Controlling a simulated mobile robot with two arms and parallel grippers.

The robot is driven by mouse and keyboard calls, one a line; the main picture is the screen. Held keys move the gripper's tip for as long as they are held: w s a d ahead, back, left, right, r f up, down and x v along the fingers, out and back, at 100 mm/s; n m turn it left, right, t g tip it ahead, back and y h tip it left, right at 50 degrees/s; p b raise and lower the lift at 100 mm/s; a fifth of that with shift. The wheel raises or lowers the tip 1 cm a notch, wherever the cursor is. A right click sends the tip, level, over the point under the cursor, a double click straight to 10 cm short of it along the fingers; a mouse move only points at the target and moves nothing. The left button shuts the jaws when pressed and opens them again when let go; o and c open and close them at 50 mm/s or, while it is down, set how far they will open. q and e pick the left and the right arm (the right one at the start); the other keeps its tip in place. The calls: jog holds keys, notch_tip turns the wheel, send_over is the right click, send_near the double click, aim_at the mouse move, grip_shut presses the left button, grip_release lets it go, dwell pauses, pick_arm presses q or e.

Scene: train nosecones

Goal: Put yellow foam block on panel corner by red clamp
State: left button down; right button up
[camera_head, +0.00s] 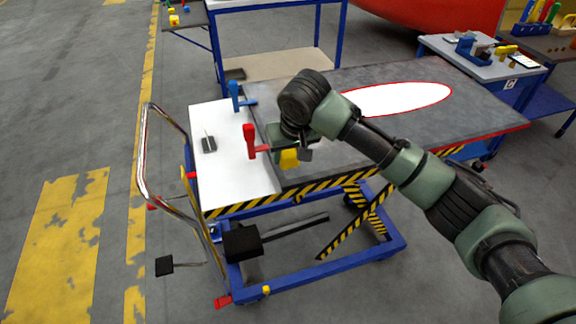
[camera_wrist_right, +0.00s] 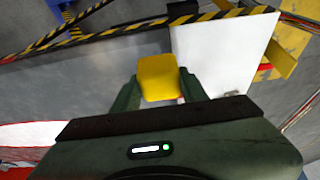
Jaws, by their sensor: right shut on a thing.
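The yellow foam block (camera_head: 289,159) is between the fingers of my right gripper (camera_head: 292,152), just right of the red clamp in the head view. In the right wrist view the yellow foam block (camera_wrist_right: 158,78) sits between the two fingertips of my right gripper (camera_wrist_right: 160,90), which is shut on it. The red clamp (camera_head: 250,141) stands at the panel's left edge. The grey panel (camera_head: 480,112) lies on the lift cart, with a white red-edged oval on it. The block is over the panel's near left corner; I cannot tell whether it touches. My left gripper is not in view.
A blue clamp (camera_head: 237,97) stands behind the red one. The white cart top (camera_head: 230,185) holds a small grey object (camera_head: 209,143). The cart's chrome handle (camera_head: 142,150) rises at left. Tables with tools (camera_head: 470,60) stand at the back right. Open floor lies left.

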aim_at(288, 179)
jog(key=shift+f, duration=0.8)
notch_tip(288, 179, down, 3)
jog(key=shift+f+p, duration=0.2)
jog(key=shift+p, duration=0.2)
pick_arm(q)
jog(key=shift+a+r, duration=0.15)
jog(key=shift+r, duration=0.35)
pick_arm(e)
jog(key=shift+f, duration=0.3)
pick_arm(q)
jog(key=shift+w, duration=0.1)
pick_arm(e)
jog(key=shift+f, duration=0.1)
jog(key=o, duration=1.3)
jog(key=shift+r, duration=0.25)
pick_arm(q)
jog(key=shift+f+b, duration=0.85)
pick_arm(e)
jog(key=v, duration=1.1)
jog(key=shift+s+r, duration=0.1)
jog(key=shift+r, duration=0.3)
